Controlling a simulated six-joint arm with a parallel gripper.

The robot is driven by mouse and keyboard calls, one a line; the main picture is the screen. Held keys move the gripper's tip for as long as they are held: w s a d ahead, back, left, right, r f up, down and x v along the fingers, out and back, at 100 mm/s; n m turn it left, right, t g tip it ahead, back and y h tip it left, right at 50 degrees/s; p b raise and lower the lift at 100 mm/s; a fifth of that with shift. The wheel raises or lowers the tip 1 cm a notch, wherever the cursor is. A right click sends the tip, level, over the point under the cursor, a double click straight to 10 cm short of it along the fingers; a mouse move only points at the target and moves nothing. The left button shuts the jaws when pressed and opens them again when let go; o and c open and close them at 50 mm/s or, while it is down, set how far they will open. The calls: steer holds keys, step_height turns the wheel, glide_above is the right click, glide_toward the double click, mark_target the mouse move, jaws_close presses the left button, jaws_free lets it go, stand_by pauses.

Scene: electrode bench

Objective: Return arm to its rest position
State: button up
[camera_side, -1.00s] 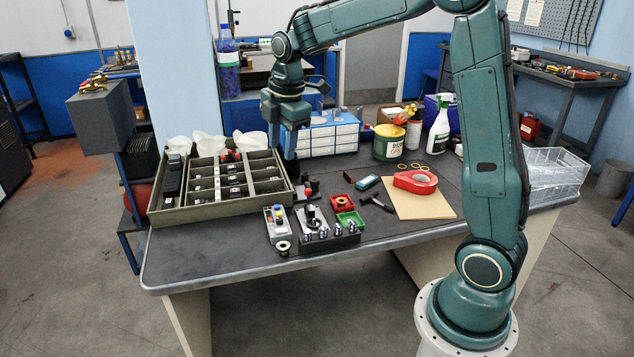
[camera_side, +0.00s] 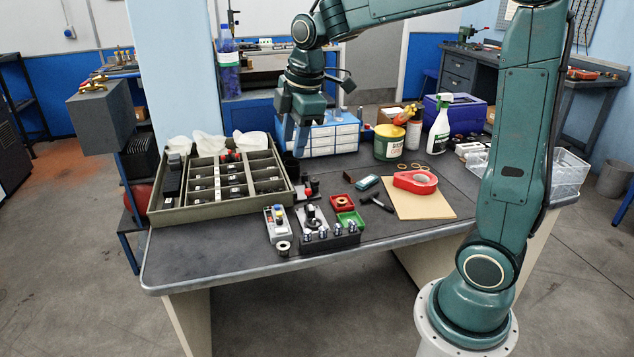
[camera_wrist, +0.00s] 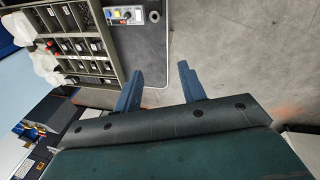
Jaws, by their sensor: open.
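My gripper (camera_side: 298,140) hangs over the back of the bench in the side view, in front of the blue and white drawer cabinet (camera_side: 335,136). In the wrist view the gripper (camera_wrist: 160,88) shows two blue fingers spread apart with nothing between them. Bare bench edge and floor show past the fingers. My arm arches from its base at the right over to the gripper.
A compartment tray (camera_side: 205,213) with several dark pieces stands at the left of the bench (camera_side: 210,265). The bench's front left is clear.

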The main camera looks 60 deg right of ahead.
steer(key=s+a+m+t, duration=0.1)
steer(key=s+a+m, duration=0.2)
steer(key=s, duration=0.7)
steer(key=s+a+m+t, duration=0.1)
steer(key=s+a+m, duration=0.2)
steer(key=s+m, duration=0.5)
steer(key=shift+s+a+r+t, duration=0.15)
steer(key=shift+s+a+t, duration=0.25)
steer(key=shift+s, duration=0.75)
steer(key=shift+c, duration=0.2)
